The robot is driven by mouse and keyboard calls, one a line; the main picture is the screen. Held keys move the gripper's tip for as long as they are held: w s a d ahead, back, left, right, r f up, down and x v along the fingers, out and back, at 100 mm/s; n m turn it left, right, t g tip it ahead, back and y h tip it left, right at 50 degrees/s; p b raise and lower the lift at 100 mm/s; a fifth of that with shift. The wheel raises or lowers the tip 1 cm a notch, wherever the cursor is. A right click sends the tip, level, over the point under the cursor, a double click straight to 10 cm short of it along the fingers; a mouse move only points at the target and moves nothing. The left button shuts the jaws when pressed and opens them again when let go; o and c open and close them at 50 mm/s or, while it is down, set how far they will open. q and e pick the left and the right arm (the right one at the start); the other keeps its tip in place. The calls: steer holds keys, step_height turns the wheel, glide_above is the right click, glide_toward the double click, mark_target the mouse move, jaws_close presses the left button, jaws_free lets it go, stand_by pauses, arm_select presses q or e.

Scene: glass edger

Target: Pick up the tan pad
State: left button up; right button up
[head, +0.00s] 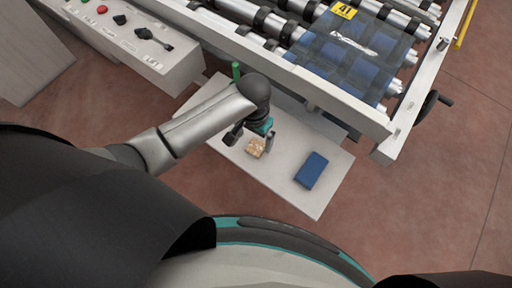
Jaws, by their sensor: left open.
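The tan pad (256,148), small and speckled, lies on the pale shelf (318,203) in the head view. My left gripper (252,138) is open just above the pad, with one finger on each side of it as seen from the head. I cannot tell how much height is between the fingers and the pad. Nothing is held. My right gripper is not in view.
A blue block (311,170) lies on the shelf to the right of the pad. A green upright piece (236,71) stands at the shelf's back left. The roller machine frame (340,95) and a control box with buttons (150,50) border the shelf behind.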

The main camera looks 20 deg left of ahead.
mark_target(254, 150)
arm_select(q)
steer(key=shift+f+b, duration=0.8)
steer(key=shift+f, duration=2.7)
steer(key=c, duration=1.4)
steer(key=shift+r, duration=0.1)
